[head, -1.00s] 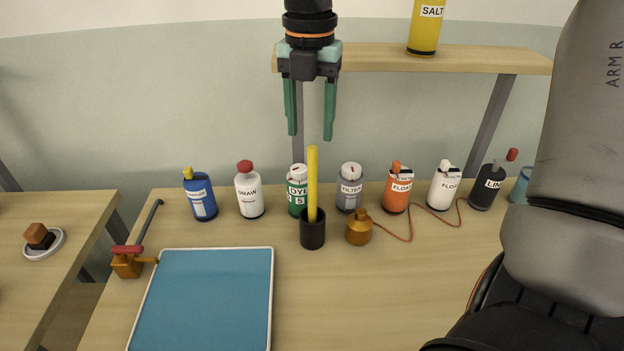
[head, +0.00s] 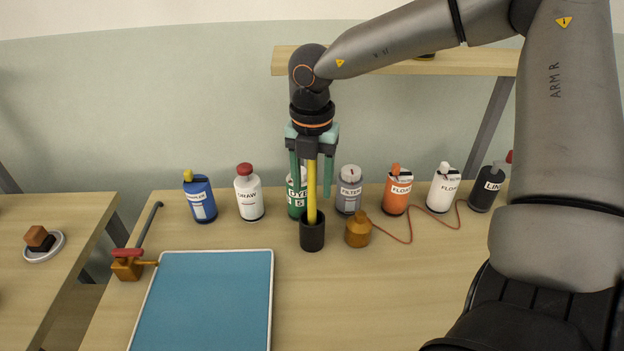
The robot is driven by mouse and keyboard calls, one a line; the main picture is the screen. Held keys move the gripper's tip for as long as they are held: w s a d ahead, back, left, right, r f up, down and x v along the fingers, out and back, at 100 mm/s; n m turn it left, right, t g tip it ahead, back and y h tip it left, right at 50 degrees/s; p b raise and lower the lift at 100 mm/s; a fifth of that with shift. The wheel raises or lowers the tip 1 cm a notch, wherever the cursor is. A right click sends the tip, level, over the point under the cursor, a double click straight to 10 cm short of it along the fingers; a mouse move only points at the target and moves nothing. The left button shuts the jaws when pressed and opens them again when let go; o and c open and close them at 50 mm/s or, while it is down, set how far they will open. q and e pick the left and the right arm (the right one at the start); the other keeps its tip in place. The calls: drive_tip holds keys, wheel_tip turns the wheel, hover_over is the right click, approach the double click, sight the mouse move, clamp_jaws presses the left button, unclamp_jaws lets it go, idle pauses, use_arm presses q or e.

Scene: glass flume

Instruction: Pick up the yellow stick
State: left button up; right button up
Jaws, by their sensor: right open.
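The yellow stick (head: 311,190) stands upright in a small black cup (head: 312,236) on the wooden table. My right gripper (head: 312,196) points straight down over the cup. Its two green fingers are apart, one on each side of the stick's upper part in the picture. A gap shows between the stick and each finger, and the stick's top end is just below the gripper's palm. I cannot tell the exact depth of the fingers relative to the stick. My left gripper is not in view.
Several labelled bottles stand in a row behind the cup; the green-and-white dye bottle (head: 295,201) is right behind the stick. A blue board (head: 205,300) lies front left. A shelf (head: 440,65) is above.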

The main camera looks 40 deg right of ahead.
clamp_jaws()
idle(0.4)
